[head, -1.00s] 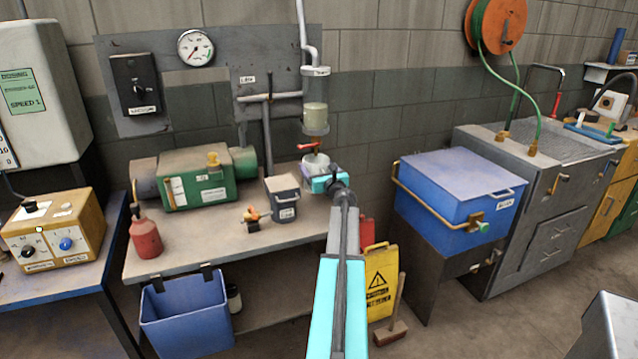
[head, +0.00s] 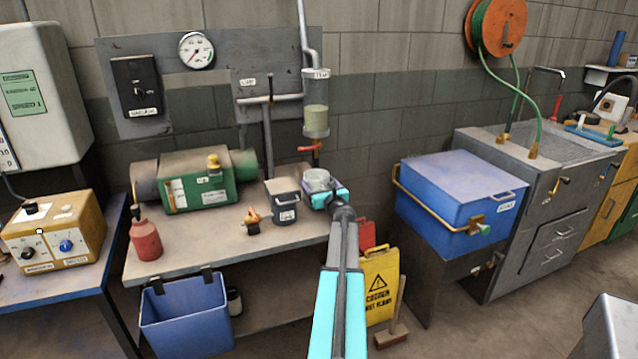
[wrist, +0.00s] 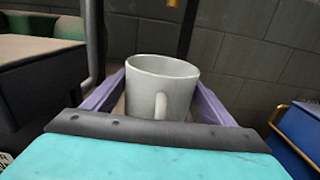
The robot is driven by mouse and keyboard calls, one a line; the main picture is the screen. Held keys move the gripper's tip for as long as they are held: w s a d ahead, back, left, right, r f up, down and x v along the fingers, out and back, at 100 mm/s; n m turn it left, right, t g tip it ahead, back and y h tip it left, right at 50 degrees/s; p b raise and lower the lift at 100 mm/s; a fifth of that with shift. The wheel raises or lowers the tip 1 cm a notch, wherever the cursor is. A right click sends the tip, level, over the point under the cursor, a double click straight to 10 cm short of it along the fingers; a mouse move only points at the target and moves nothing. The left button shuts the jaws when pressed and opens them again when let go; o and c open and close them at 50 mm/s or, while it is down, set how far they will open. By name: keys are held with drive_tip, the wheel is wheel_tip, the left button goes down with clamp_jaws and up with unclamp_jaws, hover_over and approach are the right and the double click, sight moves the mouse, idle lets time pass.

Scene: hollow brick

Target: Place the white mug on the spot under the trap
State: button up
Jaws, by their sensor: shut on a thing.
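The white mug (head: 316,181) is at the right end of the workbench, just below the red-handled outlet of the trap. In the wrist view the mug (wrist: 160,90) is upright between the two purple fingers, its handle facing the camera. My gripper (head: 324,192) is shut on it. The trap (head: 316,105) is a clear cylinder on the wall with pale liquid in it. The spot under it is hidden by the mug and gripper. I cannot tell whether the mug's base touches the bench.
A small dark bin (head: 285,201) stands just left of the mug. A green pump (head: 198,180) and a red bottle (head: 144,235) are further left on the bench (head: 190,245). A blue chest (head: 455,200) and a yellow floor sign (head: 380,285) are to the right.

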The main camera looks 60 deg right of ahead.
drive_tip(key=shift+f, duration=0.1)
drive_tip(key=o, duration=1.1)
drive_tip(key=shift+r, duration=0.2)
drive_tip(key=shift+v, duration=1.35)
drive_tip(key=shift+b+v, duration=0.75)
drive_tip(key=shift+v, duration=3.95)
drive_tip(key=shift+w+f, duration=0.1)
